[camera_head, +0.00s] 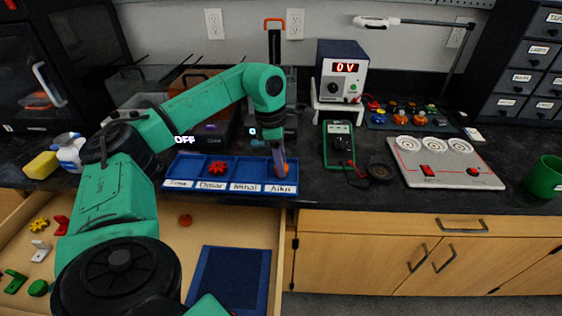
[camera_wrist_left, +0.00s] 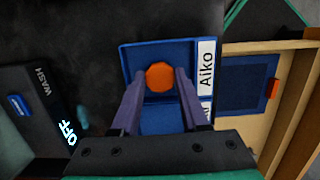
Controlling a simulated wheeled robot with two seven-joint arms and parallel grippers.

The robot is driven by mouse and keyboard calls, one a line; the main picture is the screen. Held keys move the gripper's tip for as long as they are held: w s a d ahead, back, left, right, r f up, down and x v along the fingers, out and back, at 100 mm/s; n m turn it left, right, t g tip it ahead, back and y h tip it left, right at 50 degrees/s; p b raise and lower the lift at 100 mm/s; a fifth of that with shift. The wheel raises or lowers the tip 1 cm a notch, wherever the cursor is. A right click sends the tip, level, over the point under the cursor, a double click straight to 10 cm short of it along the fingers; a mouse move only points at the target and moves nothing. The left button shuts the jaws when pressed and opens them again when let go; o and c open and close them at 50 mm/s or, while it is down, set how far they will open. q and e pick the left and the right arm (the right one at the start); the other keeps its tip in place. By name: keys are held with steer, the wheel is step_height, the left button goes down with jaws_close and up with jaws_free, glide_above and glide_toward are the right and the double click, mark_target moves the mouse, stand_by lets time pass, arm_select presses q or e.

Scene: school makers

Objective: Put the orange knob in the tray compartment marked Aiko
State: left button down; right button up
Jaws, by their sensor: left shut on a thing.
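The orange knob (camera_wrist_left: 159,76) is between the fingertips of my left gripper (camera_wrist_left: 157,88), which is shut on it. In the wrist view the knob is inside the blue compartment beside the label Aiko (camera_wrist_left: 206,65). Whether it touches the compartment floor I cannot tell. In the head view my left gripper (camera_head: 281,170) points down into the rightmost compartment of the blue tray (camera_head: 228,189), above the Aiko label (camera_head: 281,189), and its fingers mostly hide the knob. My right gripper is not in view.
An open wooden drawer (camera_head: 165,265) below holds several coloured parts and a blue mat (camera_head: 230,280). A green multimeter (camera_head: 339,146) stands right of the tray. The dark counter in front of the meter is narrow.

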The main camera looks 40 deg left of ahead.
arm_select(q)
steer(key=shift+c, duration=2.1)
jaws_free()
step_height(320, 180, up, 12)
steer(key=s+a+p, duration=0.1)
steer(key=p, duration=0.1)
steer(key=shift+a, duration=0.2)
